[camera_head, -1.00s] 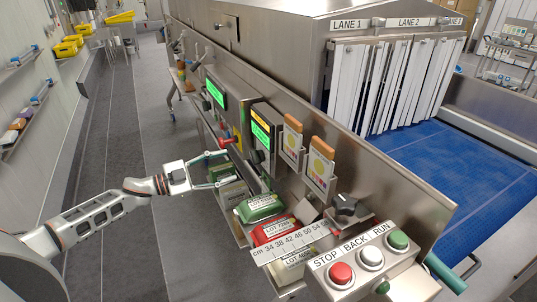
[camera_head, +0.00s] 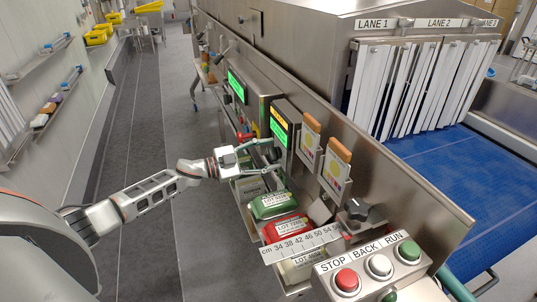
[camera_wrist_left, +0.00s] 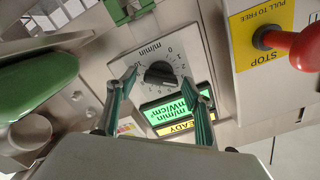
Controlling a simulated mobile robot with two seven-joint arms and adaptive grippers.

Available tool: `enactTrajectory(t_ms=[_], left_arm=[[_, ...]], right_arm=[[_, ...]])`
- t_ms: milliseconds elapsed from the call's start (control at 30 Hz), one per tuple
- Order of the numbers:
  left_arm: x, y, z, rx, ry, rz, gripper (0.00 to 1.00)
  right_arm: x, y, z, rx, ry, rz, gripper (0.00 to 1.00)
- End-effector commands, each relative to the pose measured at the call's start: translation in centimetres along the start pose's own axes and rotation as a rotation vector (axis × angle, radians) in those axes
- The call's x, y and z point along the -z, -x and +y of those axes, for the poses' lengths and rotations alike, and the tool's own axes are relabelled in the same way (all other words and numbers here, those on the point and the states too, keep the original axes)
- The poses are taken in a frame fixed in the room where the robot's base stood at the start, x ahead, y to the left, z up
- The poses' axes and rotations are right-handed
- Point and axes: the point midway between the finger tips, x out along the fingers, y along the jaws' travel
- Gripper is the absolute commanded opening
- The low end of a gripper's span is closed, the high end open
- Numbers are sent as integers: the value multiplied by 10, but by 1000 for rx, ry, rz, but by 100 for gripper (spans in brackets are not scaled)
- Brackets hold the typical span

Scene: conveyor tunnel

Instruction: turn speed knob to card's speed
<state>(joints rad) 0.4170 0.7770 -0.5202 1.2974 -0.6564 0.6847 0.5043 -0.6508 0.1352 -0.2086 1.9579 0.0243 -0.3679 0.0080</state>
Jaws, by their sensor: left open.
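The speed knob (camera_wrist_left: 160,73) is a black pointer knob on a pale m/min dial (camera_wrist_left: 135,48), in the left wrist view. My left gripper (camera_wrist_left: 163,84) is open, with one green finger on each side of the knob; I cannot tell whether they touch it. Two cards with orange tops, one nearer the display (camera_head: 308,147) and one nearer the front (camera_head: 336,172), hang on the panel. Their text is too small to read.
A red STOP button (camera_wrist_left: 296,55) on a yellow plate is close beside the dial. The aisle floor (camera_head: 150,140) is clear.

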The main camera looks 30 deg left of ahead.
Motion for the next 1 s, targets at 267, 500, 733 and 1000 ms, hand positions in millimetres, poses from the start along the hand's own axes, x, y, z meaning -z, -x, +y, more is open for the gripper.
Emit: enactTrajectory(t_ms=[267, 500, 733, 1000], left_arm=[[0, 0, 0, 0, 0, 0, 33], [0, 0, 0, 0, -1, 0, 13], [0, 0, 1, 0, -38, 1, 13], [-2, 0, 2, 1, -201, 1, 13]], right_arm=[[-2, 0, 1, -1, 2, -4, 40], [-2, -1, 1, -1, 3, -3, 40], [-4, -2, 1, 0, 3, -1, 40], [-5, -8, -2, 3, 3, 13, 40]])
